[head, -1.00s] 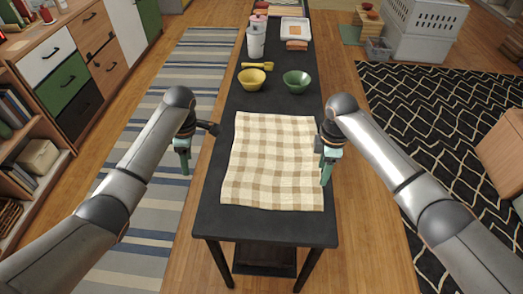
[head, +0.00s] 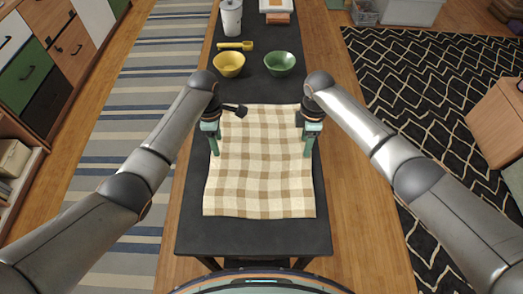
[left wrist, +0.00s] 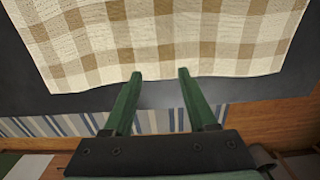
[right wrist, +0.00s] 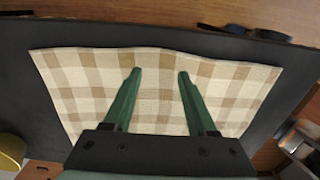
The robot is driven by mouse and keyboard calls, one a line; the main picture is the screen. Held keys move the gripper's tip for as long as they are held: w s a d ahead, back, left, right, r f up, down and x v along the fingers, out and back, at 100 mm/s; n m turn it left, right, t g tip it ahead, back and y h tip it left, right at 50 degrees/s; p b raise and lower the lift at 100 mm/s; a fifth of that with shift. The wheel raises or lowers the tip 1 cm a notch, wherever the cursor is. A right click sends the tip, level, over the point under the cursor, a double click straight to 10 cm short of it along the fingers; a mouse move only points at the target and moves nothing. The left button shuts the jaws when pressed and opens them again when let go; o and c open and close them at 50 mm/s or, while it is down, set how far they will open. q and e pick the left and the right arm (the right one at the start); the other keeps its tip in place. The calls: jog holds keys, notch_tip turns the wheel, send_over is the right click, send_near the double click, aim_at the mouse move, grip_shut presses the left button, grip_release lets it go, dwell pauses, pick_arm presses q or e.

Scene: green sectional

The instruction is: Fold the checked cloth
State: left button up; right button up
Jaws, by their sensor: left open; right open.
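The checked cloth (head: 260,165), beige and cream, lies spread flat on the dark table (head: 250,237) in the head view. My left gripper (head: 215,150) is over the cloth's left edge. In the left wrist view its open fingers (left wrist: 158,75) point at the edge of the cloth (left wrist: 165,40), with nothing between them. My right gripper (head: 307,152) is over the cloth's right side. In the right wrist view its open fingers (right wrist: 160,72) are empty, with the cloth (right wrist: 85,90) behind them. Whether either gripper touches the cloth I cannot tell.
A yellow bowl (head: 229,64) and a green bowl (head: 279,63) stand beyond the cloth. The table in front of the cloth is bare.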

pick_arm(q)
jog(key=shift+f, duration=1.35)
pick_arm(e)
jog(key=shift+f, duration=1.4)
pick_arm(q)
jog(key=shift+f, duration=0.2)
pick_arm(e)
jog(key=shift+f, duration=0.1)
pick_arm(q)
jog(key=shift+c, duration=0.2)
pick_arm(e)
jog(key=shift+c, duration=0.2)
pick_arm(q)
grip_shut()
pick_arm(e)
jog(key=shift+f, duration=0.1)
grip_shut()
pick_arm(q)
jog(key=shift+f, duration=0.1)
pick_arm(e)
jog(key=shift+s, duration=0.1)
